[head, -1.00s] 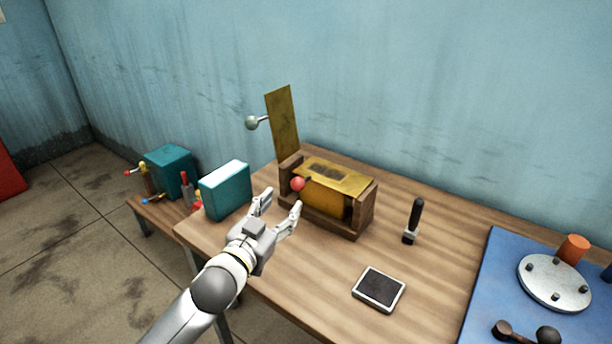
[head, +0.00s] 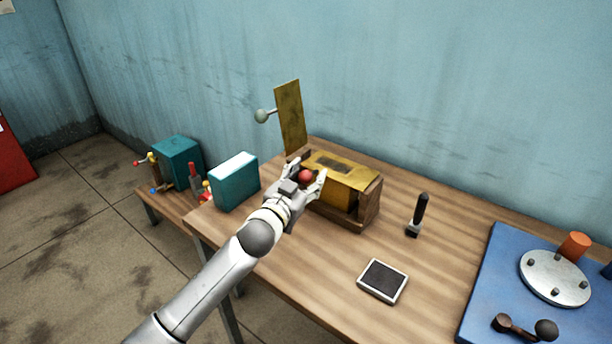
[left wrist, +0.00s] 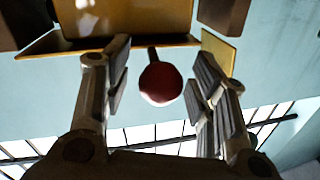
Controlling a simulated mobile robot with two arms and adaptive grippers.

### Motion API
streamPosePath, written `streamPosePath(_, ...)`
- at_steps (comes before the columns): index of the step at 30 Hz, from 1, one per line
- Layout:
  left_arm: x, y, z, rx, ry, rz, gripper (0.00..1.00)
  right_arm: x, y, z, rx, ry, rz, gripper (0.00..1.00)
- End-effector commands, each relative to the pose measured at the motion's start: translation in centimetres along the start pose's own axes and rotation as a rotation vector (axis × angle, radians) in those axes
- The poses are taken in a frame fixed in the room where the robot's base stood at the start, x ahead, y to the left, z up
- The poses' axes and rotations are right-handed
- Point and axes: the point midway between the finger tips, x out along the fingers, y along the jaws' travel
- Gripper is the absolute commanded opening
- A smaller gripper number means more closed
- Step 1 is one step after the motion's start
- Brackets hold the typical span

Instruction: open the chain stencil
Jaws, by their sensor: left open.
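The brass stencil plate (head: 342,168) lies flat over a brass block in a wooden holder (head: 351,219) on the table. A red ball knob on a short dark stem stands out from its near left side; the knob (left wrist: 160,84) shows best in the left wrist view. A second brass plate (head: 291,117) stands upright behind, with a pale ball knob (head: 262,116). My left gripper (head: 306,174) is open, with its fingers on either side of the red knob; in the left wrist view gaps show between the knob and both fingers. My right gripper is not in view.
A teal box (head: 235,183) stands left of the holder. A blue mat (head: 480,296) with a metal disc (head: 553,278) is farther right. The table front is clear.

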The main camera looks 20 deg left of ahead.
Motion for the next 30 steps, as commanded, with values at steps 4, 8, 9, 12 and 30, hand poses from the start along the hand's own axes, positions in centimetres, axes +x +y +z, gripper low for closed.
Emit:
streamPosePath(4,0.0,0.0,-0.01,0.0,0.0,0.0,0.52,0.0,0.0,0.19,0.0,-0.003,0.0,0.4)
streamPosePath(8,-0.01,-0.01,-0.01,0.0,0.0,0.0,0.4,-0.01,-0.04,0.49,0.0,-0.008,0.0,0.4)
streamPosePath(9,-0.02,-0.02,-0.01,0.0,0.0,0.0,0.34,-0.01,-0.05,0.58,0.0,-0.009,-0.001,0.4)
streamPosePath(12,-0.02,-0.02,-0.01,0.0,0.0,0.0,0.22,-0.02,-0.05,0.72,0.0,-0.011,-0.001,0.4)
streamPosePath(30,-0.05,-0.09,-0.82,0.046,0.009,-0.002,0.0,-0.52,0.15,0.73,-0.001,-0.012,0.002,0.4)
